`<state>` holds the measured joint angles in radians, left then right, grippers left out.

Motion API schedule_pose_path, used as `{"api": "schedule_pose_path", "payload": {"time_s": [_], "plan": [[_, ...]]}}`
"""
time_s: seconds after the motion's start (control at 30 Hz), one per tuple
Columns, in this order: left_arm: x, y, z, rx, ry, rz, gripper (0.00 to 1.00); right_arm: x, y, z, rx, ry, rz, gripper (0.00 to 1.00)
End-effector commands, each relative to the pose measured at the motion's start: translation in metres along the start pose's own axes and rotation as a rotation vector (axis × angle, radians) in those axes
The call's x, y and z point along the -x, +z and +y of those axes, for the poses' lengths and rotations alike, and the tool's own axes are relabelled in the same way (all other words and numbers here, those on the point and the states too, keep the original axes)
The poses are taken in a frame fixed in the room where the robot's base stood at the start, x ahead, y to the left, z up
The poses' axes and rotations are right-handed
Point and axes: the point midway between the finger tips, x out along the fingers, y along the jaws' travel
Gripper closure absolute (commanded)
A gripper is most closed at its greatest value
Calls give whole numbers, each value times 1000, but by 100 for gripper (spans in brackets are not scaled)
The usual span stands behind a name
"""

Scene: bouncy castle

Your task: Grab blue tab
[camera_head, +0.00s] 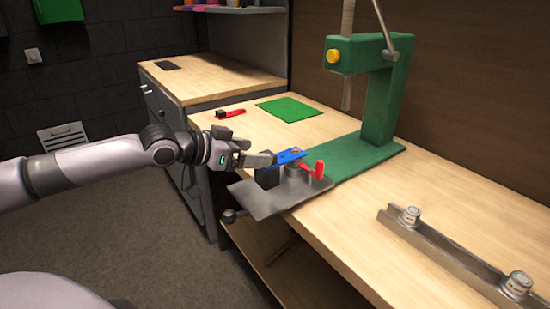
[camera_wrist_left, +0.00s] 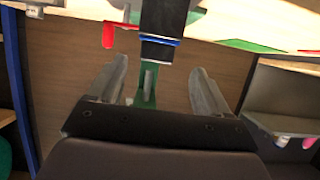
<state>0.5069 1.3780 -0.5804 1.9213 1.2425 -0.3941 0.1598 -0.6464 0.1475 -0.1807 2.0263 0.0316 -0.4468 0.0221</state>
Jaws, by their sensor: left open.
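The blue tab (camera_head: 289,156) is a short flat piece lying above a grey metal plate (camera_head: 262,203), beside a black block (camera_head: 267,178) and a red handle (camera_head: 319,170). My left gripper (camera_head: 268,159) comes in from the left, at the tab's near left end. In the left wrist view the gripper (camera_wrist_left: 161,78) is open and empty, and the tab's blue edge (camera_wrist_left: 160,41) shows just beyond the fingertips, centred between them. I cannot tell whether a finger touches it. My right gripper is not in view.
A green press (camera_head: 378,115) with a yellow button (camera_head: 333,56) stands behind the plate. A metal rail (camera_head: 445,248) with two round knobs lies at the right. A green mat (camera_head: 289,108) and a red-and-black tool (camera_head: 230,113) lie at the back. The wooden bench between is clear.

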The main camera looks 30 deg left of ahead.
Motion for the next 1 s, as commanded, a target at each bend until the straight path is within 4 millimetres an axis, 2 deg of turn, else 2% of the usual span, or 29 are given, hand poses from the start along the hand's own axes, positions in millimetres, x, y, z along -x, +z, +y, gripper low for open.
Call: {"api": "schedule_pose_path", "payload": {"time_s": [0.4,0.73,0.77,0.9,0.93,0.97,1.0], "plan": [[-42,1,6,1,1,2,21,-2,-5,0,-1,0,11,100],[-47,2,6,-1,1,-1,21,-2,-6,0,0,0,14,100],[-47,2,6,-1,1,-1,28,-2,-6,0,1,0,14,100],[-47,2,6,-1,1,0,73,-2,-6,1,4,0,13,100],[-47,2,6,-1,1,0,82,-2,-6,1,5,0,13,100],[-47,2,6,0,1,0,82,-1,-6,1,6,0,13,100],[-46,2,6,-1,1,0,87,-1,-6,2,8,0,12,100]]}}
